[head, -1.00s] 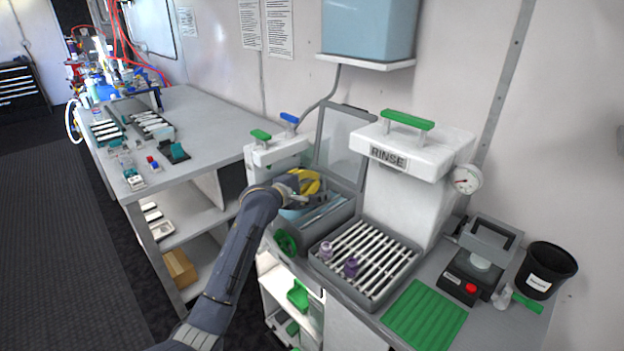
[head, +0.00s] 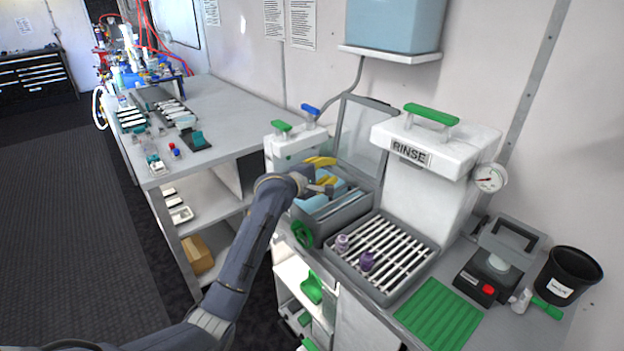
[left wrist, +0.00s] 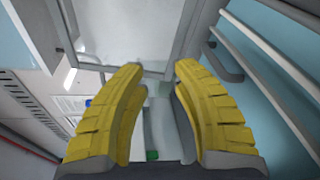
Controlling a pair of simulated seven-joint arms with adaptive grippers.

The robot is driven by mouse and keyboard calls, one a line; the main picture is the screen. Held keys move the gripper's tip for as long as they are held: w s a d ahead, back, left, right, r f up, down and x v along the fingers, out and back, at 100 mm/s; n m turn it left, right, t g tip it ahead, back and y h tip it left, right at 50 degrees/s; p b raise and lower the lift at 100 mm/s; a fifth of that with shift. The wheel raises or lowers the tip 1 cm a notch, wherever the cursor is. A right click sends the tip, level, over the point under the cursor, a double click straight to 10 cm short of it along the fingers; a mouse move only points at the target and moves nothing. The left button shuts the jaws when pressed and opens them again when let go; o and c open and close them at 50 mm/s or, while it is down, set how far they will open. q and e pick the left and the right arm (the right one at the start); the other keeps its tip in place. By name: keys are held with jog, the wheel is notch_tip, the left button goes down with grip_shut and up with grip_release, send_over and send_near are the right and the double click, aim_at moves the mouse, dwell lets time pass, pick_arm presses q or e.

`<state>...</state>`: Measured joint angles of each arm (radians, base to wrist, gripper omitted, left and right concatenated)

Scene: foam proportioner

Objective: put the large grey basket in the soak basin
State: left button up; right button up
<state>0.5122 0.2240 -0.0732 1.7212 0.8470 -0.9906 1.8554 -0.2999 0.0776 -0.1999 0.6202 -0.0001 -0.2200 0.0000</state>
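My left gripper (head: 326,172) is over the back left part of the soak basin (head: 348,213), which has grey walls and blue inside. In the left wrist view its yellow fingers (left wrist: 158,80) are apart with nothing between them. A grey bar (head: 338,203) runs across the basin in the head view. Grey rails over a blue surface (left wrist: 262,48) show at the right of the left wrist view. I cannot tell whether these belong to the large grey basket; I cannot clearly pick it out. My arm hides part of the basin. My right gripper is out of view.
The basin's clear lid (head: 362,132) stands open behind it. A slatted rack (head: 395,245) with two purple-topped items lies right of it, before the RINSE unit (head: 430,160). A green mat (head: 438,315) is at the front right. A grey bench (head: 225,115) stands left.

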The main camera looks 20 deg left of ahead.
pick_arm(q)
jog(key=v, duration=1.1)
jog(key=shift+o, duration=0.2)
dwell(0.7)
